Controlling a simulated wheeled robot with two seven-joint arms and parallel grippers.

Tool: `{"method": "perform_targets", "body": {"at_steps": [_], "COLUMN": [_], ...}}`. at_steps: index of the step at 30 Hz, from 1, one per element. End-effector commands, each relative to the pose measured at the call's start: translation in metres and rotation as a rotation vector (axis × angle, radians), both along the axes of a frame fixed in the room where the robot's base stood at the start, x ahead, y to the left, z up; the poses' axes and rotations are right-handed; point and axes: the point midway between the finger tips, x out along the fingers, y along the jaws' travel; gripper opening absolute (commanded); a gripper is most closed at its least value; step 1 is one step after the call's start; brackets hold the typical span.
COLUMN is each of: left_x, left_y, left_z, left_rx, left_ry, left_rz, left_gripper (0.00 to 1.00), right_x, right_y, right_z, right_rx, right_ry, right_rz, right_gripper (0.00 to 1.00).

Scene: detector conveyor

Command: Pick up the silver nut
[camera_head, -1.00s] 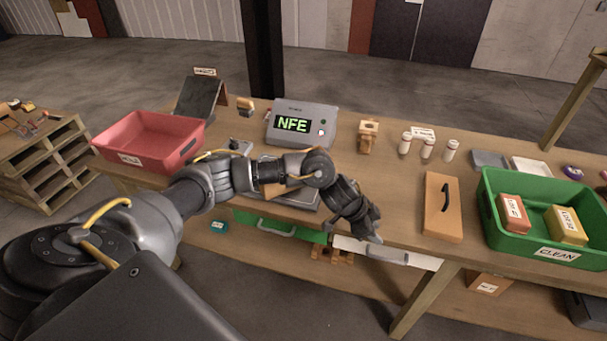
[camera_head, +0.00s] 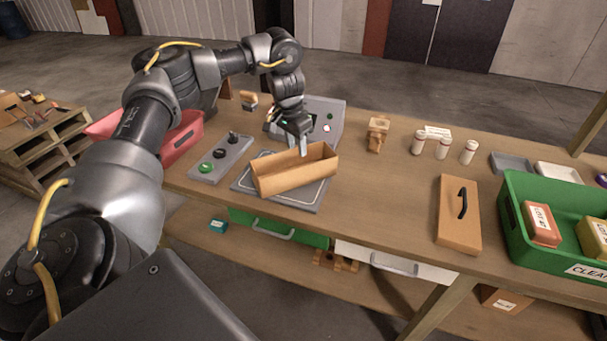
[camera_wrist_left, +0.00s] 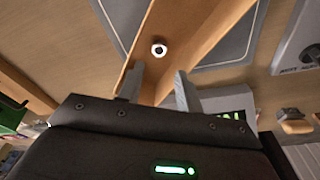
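The silver nut (camera_wrist_left: 158,49) is a small bright ring with a dark hole. In the left wrist view it lies inside the open wooden box (camera_head: 298,180), just beyond my left fingertips. My left gripper (camera_head: 300,146) reaches down at the back of the box in the head view, where I cannot make out the nut. In the left wrist view its two fingers (camera_wrist_left: 158,84) are apart with nothing between them. My right gripper is in neither current view.
The box stands on a grey plate (camera_head: 300,206). A button panel (camera_head: 220,158) and red bin (camera_head: 180,142) are at left. The grey detector (camera_head: 335,112) is behind. A wooden lid (camera_head: 459,222) and green CLEAN bin (camera_head: 510,212) are at right.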

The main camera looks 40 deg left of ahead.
Motion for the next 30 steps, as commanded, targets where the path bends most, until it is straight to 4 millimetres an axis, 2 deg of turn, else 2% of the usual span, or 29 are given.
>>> {"method": "perform_targets", "body": {"at_steps": [1, 6, 14, 24, 30], "left_x": [0.000, 0.005, 0.008, 0.016, 0.017], "left_y": [0.000, -0.002, -0.005, -0.006, -0.006], "left_z": [-0.013, -0.034, -0.041, -0.084, -0.091], "left_rx": [-0.001, -0.001, 0.000, 0.001, 0.000], "left_ry": [0.005, 0.001, 0.000, 0.001, 0.000], "left_rz": [0.001, -0.002, -0.007, -0.006, -0.007], "left_gripper": [0.35, 0.35, 0.35, 0.35, 0.35], "right_x": [0.000, 0.001, 0.004, 0.005, 0.005], "right_y": [0.000, 0.001, 0.003, 0.003, 0.003], "right_z": [-0.005, -0.010, -0.011, -0.002, -0.002], "right_rx": [0.000, 0.001, 0.003, 0.003, 0.003], "right_ry": [0.000, -0.001, -0.004, -0.005, -0.005], "right_rz": [0.000, 0.000, -0.001, -0.001, -0.001], "right_gripper": [0.36, 0.36, 0.36, 0.36, 0.36]}}
